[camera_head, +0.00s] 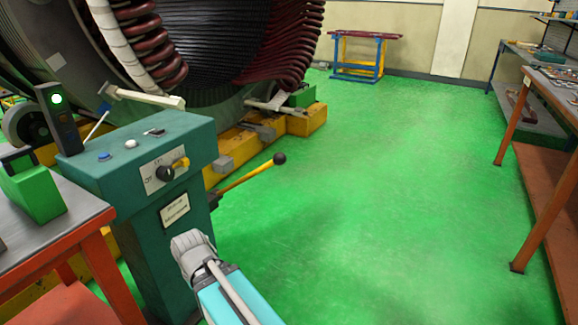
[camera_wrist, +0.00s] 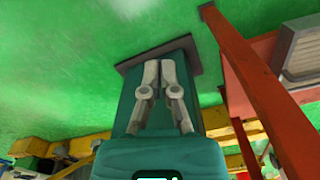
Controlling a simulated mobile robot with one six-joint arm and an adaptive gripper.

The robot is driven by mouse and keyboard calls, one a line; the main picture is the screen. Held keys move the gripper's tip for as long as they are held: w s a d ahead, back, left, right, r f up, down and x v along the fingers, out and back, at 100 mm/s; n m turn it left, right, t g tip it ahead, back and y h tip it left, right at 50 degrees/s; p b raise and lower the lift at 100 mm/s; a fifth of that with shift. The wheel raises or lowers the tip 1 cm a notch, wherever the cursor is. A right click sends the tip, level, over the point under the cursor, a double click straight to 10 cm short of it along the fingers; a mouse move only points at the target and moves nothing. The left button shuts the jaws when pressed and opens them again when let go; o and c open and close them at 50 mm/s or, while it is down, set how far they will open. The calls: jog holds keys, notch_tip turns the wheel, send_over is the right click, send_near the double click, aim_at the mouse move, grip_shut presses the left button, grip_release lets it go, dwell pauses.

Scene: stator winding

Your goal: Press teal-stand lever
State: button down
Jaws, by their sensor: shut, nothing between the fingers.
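My gripper (camera_head: 187,242) shows in front of the stand's lower face, below and left of the knob, apart from the lever. In the wrist view my gripper (camera_wrist: 160,65) has its two grey fingers together and empty, with the teal stand (camera_wrist: 180,55) behind them. I cannot make out the lever there.
A large stator (camera_head: 210,45) on yellow supports stands behind the stand. An orange-legged table (camera_head: 60,240) with a green box (camera_head: 33,190) is close at the left. Another workbench (camera_head: 545,85) stands at the right. The green floor between is clear.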

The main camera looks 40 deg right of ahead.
jog(key=shift+w+d, duration=0.1)
jog(key=shift+d, duration=0.05)
jog(key=w+d+r+m+t+y, duration=0.2)
jog(key=w+d+m+y, duration=0.15)
jog(key=d+m, duration=0.35)
jog(key=w+d+r+m+t+y, duration=0.2)
jog(key=w+d+m, duration=0.2)
jog(key=d, duration=0.4)
jog(key=w+d+r+m+t+y, duration=0.2)
jog(key=w+d+m, duration=0.1)
jog(key=d+m, duration=0.4)
jog(key=s+d+r+m+t, duration=0.2)
jog(key=d+r+m, duration=0.1)
jog(key=d, duration=0.6)
jog(key=s+d+r+m+t, duration=0.2)
jog(key=d+r+m+t, duration=0.1)
jog(key=d, duration=0.7)
jog(key=s+d+r+m+t+b, duration=0.1)
jog(key=s+d+r+m+t, duration=0.1)
jog(key=d, duration=0.8)
jog(key=r+m+t, duration=0.1)
jog(key=m, duration=0.1)
jog(key=shift+r+m+y, duration=0.2)
jog(key=shift+m+y, duration=0.1)
jog(key=shift+y, duration=0.05)
jog(key=shift+w+a, duration=0.15)
jog(key=shift+w, duration=0.05)
